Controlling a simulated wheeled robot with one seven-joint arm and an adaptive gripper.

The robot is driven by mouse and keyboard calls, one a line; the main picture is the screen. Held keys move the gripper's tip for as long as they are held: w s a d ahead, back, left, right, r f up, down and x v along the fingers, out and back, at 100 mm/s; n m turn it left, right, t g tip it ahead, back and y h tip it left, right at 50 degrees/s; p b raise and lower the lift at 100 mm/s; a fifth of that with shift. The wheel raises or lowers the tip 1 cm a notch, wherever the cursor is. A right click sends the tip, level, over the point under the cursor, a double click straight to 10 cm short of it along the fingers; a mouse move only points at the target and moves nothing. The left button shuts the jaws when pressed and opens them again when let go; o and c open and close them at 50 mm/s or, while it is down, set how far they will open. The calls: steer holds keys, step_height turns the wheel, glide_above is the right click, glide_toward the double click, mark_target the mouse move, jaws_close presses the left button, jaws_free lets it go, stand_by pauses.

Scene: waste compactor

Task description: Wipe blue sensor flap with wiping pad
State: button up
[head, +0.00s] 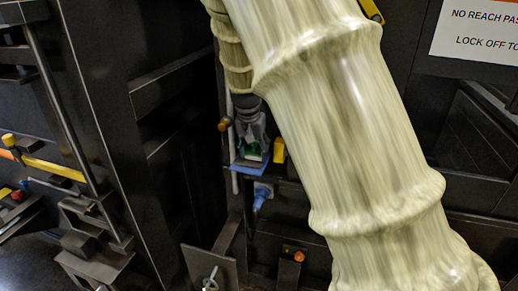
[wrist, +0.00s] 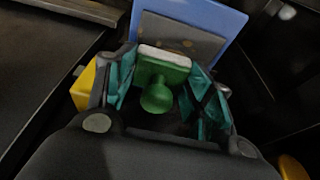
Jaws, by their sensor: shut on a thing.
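My gripper (wrist: 163,84) is shut on the wiping pad, a green block with a round green knob and a white face layer (wrist: 165,58). The pad's green also shows small between the fingers in the head view (head: 253,150), under my gripper (head: 251,142). The blue sensor flap (wrist: 215,20) lies just beyond the pad in the wrist view. It carries a grey patch with a few brownish spots, partly hidden by the pad. In the head view the flap (head: 259,171) is a small blue plate right below the gripper. I cannot tell whether pad and flap touch.
A yellow block (head: 279,151) stands close to the right of the gripper. A blue connector (head: 262,196) hangs below the flap. Dark panels and a frame with a yellow bar (head: 52,168) stand at left. A warning sign (head: 478,30) is at upper right. My arm hides much of the middle.

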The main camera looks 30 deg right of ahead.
mark_target(239, 158)
steer(key=shift+w+a+f+p, duration=0.1)
steer(key=shift+w+a+p, duration=0.3)
steer(key=shift+w+a, duration=1.3)
steer(key=shift+w+d, duration=0.1)
steer(key=shift+d, duration=0.05)
steer(key=shift+s+d+f, duration=0.1)
steer(key=shift+s+d, duration=0.5)
steer(key=shift+s, duration=0.2)
steer(key=shift+s+d+f, duration=0.1)
steer(key=shift+s+d, duration=0.5)
steer(key=shift+s, duration=0.15)
steer(key=shift+d, duration=0.1)
steer(key=shift+s+d+r, duration=0.1)
steer(key=shift+s+d, duration=0.5)
steer(key=shift+s, duration=0.2)
steer(key=shift+s+d, duration=0.6)
steer(key=shift+s, duration=0.15)
steer(key=shift+s+a+r, duration=0.15)
steer(key=shift+s+a, duration=0.15)
steer(key=shift+a, duration=0.15)
steer(key=shift+w+a, duration=1.3)
steer(key=shift+w, duration=0.25)
steer(key=shift+w+a, duration=1.3)
steer(key=shift+w, duration=0.2)
